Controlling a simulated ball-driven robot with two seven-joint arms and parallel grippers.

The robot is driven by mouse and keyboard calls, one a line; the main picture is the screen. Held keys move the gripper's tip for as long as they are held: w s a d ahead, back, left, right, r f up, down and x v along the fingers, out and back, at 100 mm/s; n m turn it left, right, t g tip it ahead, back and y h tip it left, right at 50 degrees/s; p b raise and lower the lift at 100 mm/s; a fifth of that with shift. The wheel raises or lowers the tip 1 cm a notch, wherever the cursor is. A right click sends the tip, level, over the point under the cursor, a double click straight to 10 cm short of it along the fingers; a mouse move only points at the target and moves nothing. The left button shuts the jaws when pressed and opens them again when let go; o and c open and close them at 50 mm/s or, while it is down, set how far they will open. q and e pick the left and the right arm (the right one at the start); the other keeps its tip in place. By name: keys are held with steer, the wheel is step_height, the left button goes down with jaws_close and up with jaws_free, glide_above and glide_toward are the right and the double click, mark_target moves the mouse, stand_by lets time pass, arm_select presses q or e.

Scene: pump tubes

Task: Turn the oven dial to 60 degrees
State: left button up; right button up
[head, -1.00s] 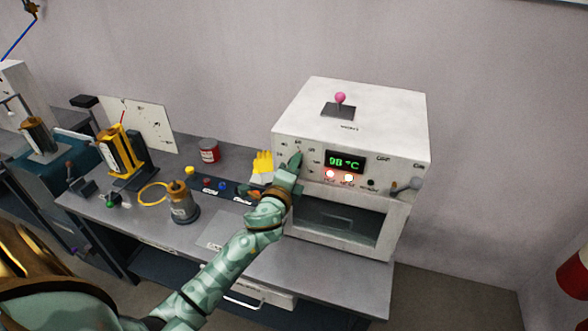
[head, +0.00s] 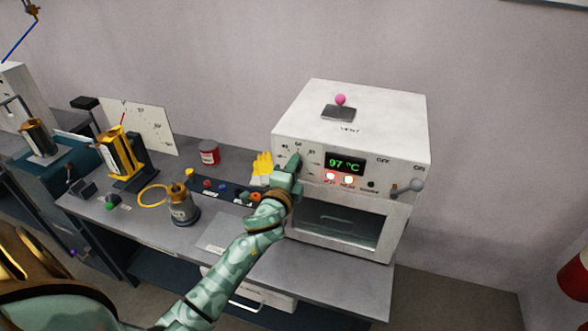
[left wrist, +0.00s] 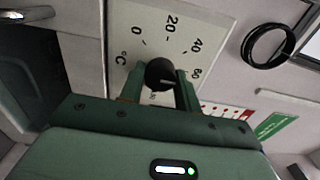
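The white oven (head: 350,128) stands on the bench in the head view, its green display (head: 345,163) reading 97 °C. My left gripper (head: 293,167) is at the left of its front panel and hides the dial there. In the left wrist view the black dial (left wrist: 160,74) sits between the two green fingers of my left gripper (left wrist: 161,80), which look closed on its sides. A pale mark on the dial points right, near the 60 on the scale plate (left wrist: 165,38); the exact angle is hard to tell. My right gripper is out of view.
Two red lights (head: 339,178) glow below the display. Yellow gloves (head: 262,164), a red can (head: 209,152) and a grey canister (head: 183,207) stand on the bench (head: 150,230) left of the oven. The oven top carries a pink-knobbed lever (head: 340,101).

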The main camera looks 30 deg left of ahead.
arm_select(q)
steer(key=o, duration=0.3)
steer(key=shift+o, duration=0.2)
steer(key=b+v, duration=0.1)
steer(key=v, duration=1.5)
steer(key=shift+s+d, duration=0.15)
